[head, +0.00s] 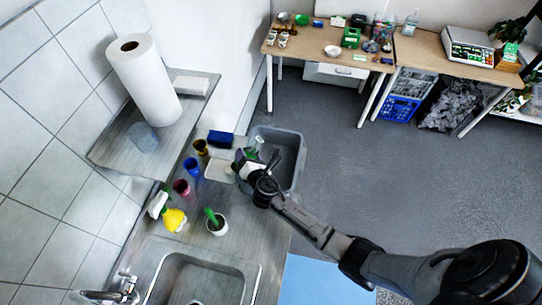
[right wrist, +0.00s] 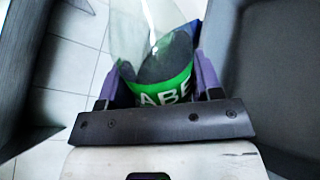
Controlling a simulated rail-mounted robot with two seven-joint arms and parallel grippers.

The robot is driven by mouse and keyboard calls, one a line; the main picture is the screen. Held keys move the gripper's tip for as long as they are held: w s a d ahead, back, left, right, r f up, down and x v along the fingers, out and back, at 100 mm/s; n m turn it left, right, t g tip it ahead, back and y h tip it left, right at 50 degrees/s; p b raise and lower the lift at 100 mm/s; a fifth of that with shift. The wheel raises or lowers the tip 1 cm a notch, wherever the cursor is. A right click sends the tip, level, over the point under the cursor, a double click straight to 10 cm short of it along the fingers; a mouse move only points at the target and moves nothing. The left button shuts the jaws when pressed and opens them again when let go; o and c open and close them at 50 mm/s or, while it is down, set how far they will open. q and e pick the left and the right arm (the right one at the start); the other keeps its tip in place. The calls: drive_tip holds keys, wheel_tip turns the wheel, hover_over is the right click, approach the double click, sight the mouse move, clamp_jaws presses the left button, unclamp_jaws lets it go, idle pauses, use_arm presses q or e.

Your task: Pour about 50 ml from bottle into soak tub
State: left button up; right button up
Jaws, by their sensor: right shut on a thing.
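My right gripper (head: 250,160) is shut on the bottle, at the near left rim of the grey soak tub (head: 296,135). In the right wrist view the fingers (right wrist: 157,85) clasp the bottle (right wrist: 153,40) from both sides. The bottle is clear, with a green label with white letters around its lower part. In the head view the gripper hides much of the bottle (head: 257,142); its tilt and its mouth are hard to make out. No stream of liquid is visible. My left gripper is not in view.
A sink (head: 200,280) lies nearer. Paper roll (head: 145,80) stands on a shelf.

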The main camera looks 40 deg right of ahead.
drive_tip(key=shift+a+f+m+y+b, duration=0.35)
drive_tip(key=shift+f+m+b, duration=0.25)
drive_tip(key=shift+m, duration=0.3)
drive_tip(key=shift+a+m, duration=0.2)
drive_tip(key=shift+m, duration=0.2)
drive_tip(key=shift+a+f+m+y, duration=0.1)
drive_tip(key=shift+a+m+y, duration=0.25)
drive_tip(key=shift+m, duration=0.55)
drive_tip(key=shift+d+f+m+g+y, duration=0.3)
drive_tip(key=shift+d+f+m+y, duration=0.15)
drive_tip(key=shift+f+m, duration=0.15)
drive_tip(key=shift+d+f, duration=0.1)
drive_tip(key=shift+f, duration=0.1)
drive_tip(key=shift+m+y, duration=0.25)
drive_tip(key=shift+m, duration=0.15)
drive_tip(key=shift+w+a, duration=0.1)
drive_tip(key=shift+a, duration=0.55)
drive_tip(key=shift+a, duration=0.15)
